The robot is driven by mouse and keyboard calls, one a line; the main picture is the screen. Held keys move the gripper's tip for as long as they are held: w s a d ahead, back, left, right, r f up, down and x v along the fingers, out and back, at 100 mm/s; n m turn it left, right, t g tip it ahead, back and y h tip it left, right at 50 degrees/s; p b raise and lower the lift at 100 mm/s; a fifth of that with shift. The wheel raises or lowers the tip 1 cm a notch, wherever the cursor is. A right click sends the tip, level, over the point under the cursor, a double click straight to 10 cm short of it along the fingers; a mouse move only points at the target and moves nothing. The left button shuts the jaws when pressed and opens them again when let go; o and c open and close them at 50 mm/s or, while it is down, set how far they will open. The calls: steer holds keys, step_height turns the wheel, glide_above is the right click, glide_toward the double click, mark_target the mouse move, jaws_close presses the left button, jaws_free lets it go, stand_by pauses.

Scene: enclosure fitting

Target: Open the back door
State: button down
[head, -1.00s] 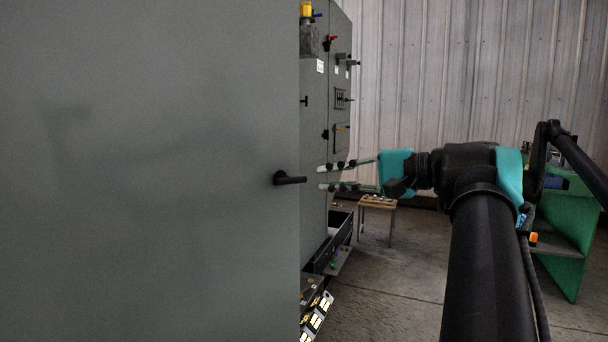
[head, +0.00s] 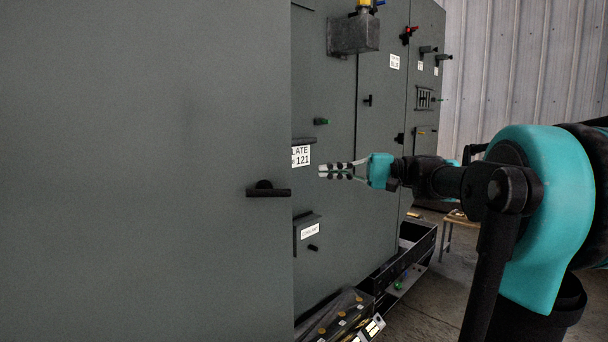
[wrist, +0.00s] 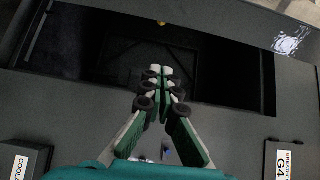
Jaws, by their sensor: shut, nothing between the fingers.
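A large flat grey door panel (head: 140,170) fills the left of the head view; I cannot tell for sure that it is the back door. A black lever handle (head: 268,191) sits near its right edge, its bar roughly level. My gripper (head: 322,171) is to the right of the handle and apart from it, in front of the grey cabinet face. Its fingers are together and empty. In the wrist view my gripper (wrist: 160,72) points toward a dark rectangular recess (wrist: 110,50) in a grey surface; its depth is unclear.
The grey cabinet (head: 335,230) carries switches, a junction box (head: 352,35), a plate marked 121 (head: 301,156) and a coolant box (head: 308,235). A dark open trough (head: 410,262) juts out low down. A small wooden table (head: 458,222) stands at the right.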

steer(key=s+a, duration=0.4)
steer(key=a, duration=0.4)
steer(key=shift+a, duration=0.3)
steer(key=shift+s+d+f, duration=0.1)
steer(key=shift+s, duration=0.05)
stand_by(0.3)
